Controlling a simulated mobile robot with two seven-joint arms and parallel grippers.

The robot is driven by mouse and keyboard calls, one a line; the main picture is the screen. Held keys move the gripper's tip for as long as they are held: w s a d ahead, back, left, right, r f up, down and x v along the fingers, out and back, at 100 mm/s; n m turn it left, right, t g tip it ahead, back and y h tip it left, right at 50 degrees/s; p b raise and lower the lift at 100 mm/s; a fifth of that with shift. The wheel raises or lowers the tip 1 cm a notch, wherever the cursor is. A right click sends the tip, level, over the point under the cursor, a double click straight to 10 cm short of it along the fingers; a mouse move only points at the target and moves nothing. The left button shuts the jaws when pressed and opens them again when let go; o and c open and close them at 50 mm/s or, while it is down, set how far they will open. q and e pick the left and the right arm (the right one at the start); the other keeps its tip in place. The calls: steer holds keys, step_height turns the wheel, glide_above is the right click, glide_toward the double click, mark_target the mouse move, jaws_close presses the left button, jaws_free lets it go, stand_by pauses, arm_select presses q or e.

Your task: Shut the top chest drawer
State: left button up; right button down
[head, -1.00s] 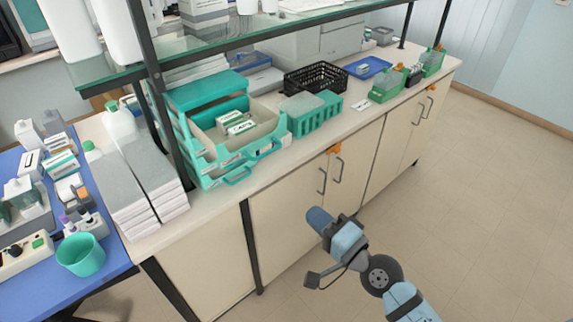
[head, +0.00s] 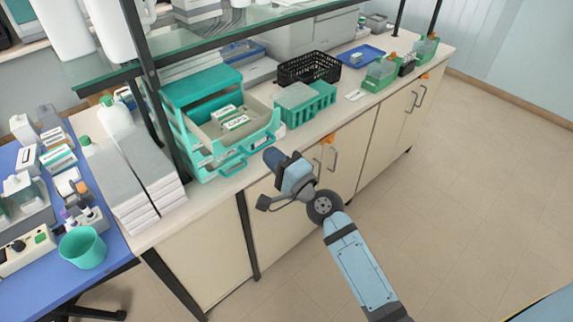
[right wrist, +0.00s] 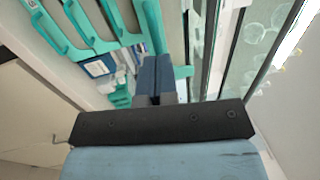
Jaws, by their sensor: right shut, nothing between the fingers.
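The teal drawer chest (head: 202,88) stands on the bench under the glass shelf. Its top drawer (head: 258,113) is pulled out toward the front, with small white-and-green boxes (head: 232,123) lying in it. My right gripper (head: 271,155) is shut and empty, in front of and below the drawer's front right side, apparently apart from it. In the right wrist view its dark blue fingers (right wrist: 155,78) are together, pointing toward teal handles (right wrist: 88,28) of the chest. That view does not make clear which handle belongs to the top drawer. My left gripper is not in view.
A teal rack (head: 308,105) and a black basket (head: 309,69) stand right of the chest. Stacked grey-white boxes (head: 130,180) are at its left, beside a dark shelf post (head: 160,100). The floor in front of the cabinets is free.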

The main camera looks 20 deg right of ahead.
steer(key=shift+w+a, duration=0.15)
steer(key=shift+w, duration=0.25)
steer(key=x, duration=0.5)
steer(key=f+b+x, duration=0.1)
steer(key=x, duration=0.4)
steer(key=f+b+x, duration=0.1)
steer(key=x, duration=0.3)
steer(key=shift+w+a+f, duration=0.1)
steer(key=shift+w+f, duration=0.1)
steer(key=shift+w, duration=0.4)
steer(key=shift+w+r, duration=0.1)
steer(key=shift+r, duration=0.2)
steer(key=shift+r, duration=0.15)
